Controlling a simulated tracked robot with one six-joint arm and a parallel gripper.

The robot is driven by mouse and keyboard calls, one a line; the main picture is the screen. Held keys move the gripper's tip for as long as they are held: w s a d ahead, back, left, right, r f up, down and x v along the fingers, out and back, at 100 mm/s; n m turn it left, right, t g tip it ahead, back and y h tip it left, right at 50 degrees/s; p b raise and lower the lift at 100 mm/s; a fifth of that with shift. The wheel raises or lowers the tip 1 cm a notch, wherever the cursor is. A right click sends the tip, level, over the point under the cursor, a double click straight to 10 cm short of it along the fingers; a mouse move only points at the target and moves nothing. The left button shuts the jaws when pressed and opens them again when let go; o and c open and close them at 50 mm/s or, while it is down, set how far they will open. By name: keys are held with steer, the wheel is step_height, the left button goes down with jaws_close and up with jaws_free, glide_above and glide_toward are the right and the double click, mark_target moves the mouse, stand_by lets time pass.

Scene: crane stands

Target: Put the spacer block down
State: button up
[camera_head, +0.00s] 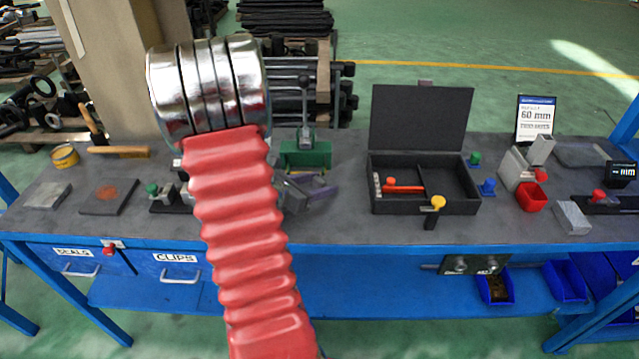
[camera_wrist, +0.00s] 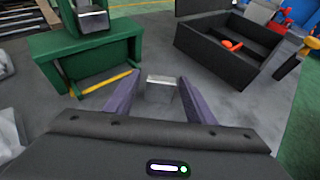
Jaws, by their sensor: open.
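A small grey metal block (camera_wrist: 161,93), which looks like the spacer block, stands on the grey bench top in the wrist view. It sits between the two purple fingers of my gripper (camera_wrist: 157,84). The fingers are spread, with a visible gap on each side of the block. In the head view my gripper (camera_head: 316,186) is low over the bench, just in front of the green press (camera_head: 306,154), partly hidden behind my red arm. I cannot make out the block there.
The green press also stands close at the left in the wrist view (camera_wrist: 88,60). An open black case (camera_head: 425,207) with a red tool lies to the right. Further right are a sign reading 60 mm (camera_head: 536,118), a red cup (camera_head: 531,197) and a grey block (camera_head: 573,217).

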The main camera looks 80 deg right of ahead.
steer(key=shift+a+r, duration=0.1)
steer(key=shift+r, duration=0.05)
steer(key=v, duration=1.1)
steer(key=shift+w+a+r, duration=0.15)
steer(key=shift+w+a, duration=0.1)
steer(key=shift+a, duration=0.05)
stand_by(0.7)
steer(key=shift+w+a+r, duration=0.1)
steer(key=shift+a, duration=0.05)
steer(key=w+a+r+m+t+y, duration=0.3)
steer(key=w+a+r+m+t, duration=0.1)
steer(key=a, duration=1)
steer(key=w+a+r+m+t+y, duration=0.3)
steer(key=w+a+r+t+y, duration=0.1)
steer(key=a, duration=1.1)
steer(key=w+a+r+m+t+y, duration=0.4)
steer(key=a, duration=1)
steer(key=shift+w+a+m+t, duration=0.2)
steer(key=shift+w+m+t, duration=0.1)
steer(key=shift+w+t, duration=0.1)
